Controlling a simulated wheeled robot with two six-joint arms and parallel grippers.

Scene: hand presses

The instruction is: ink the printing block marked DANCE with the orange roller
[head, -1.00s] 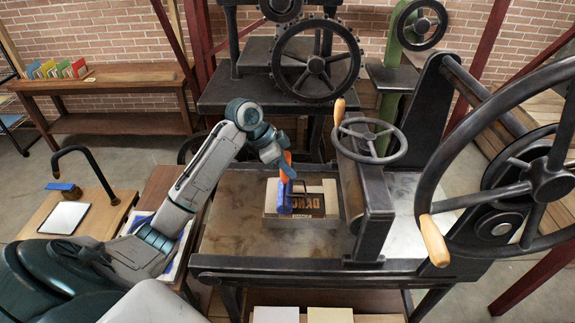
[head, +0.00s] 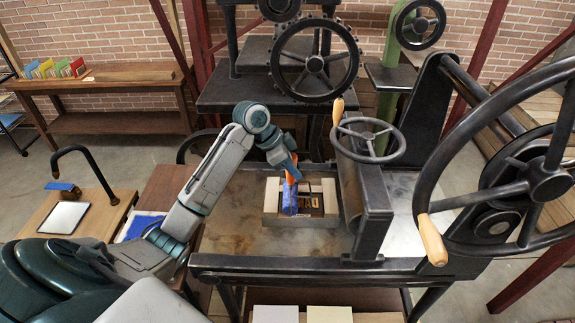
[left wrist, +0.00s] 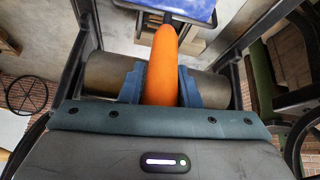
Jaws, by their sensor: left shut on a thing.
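The orange roller's handle (head: 291,175) stands up from its blue-inked drum (head: 290,200) in the head view. The drum is over the left part of the dark printing block (head: 316,203); I cannot tell whether it touches. The block lies in a pale frame (head: 270,197) on the press bed, and its lettering is too small and covered to read now. My left gripper (head: 287,168) is shut on the orange handle, which shows between its blue fingers in the left wrist view (left wrist: 160,88). The drum's blue surface (left wrist: 188,10) shows at that view's top. My right gripper is not in view.
The press's roller and small handwheel (head: 370,140) stand just right of the block; a large wheel (head: 545,185) is farther right. A blue-inked slab (head: 143,227) lies on the left side table. The press bed (head: 235,210) is bare left of the frame.

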